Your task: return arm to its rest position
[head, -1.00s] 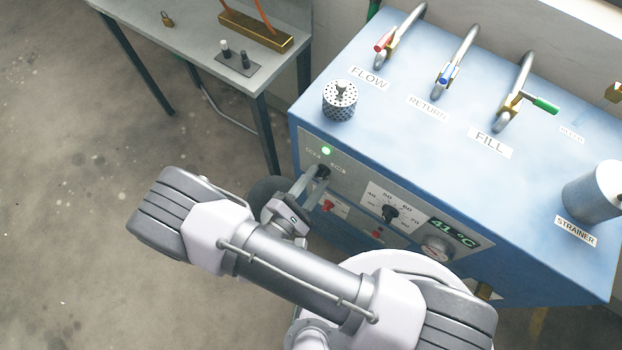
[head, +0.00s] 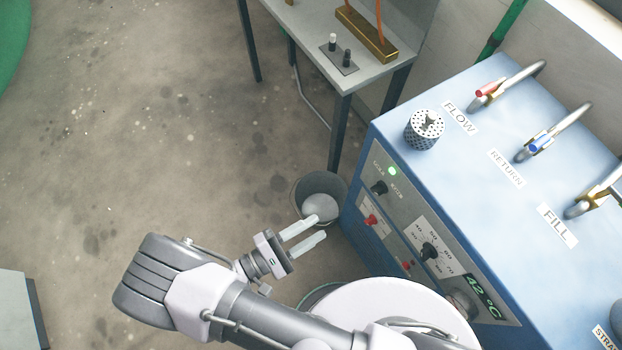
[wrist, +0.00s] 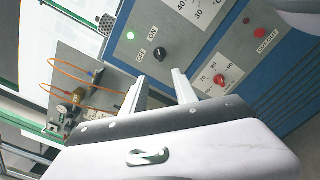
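My gripper (head: 314,231) is open and empty, with two pale fingers apart, in front of the blue machine (head: 470,140). In the head view it is left of the machine's control panel, over a bucket on the floor. In the wrist view my gripper (wrist: 158,88) points toward the panel, its fingers below the black ON/OFF knob (wrist: 160,53) with nothing between them. The knob also shows in the head view (head: 379,187), beside a lit green lamp (head: 392,170). The display (head: 482,289) reads 42 °C.
A grey bucket (head: 298,190) stands on the floor between the machine and the grey table (head: 310,18). A perforated strainer cup (head: 424,130) and pipes with red and blue valve handles are on the machine top.

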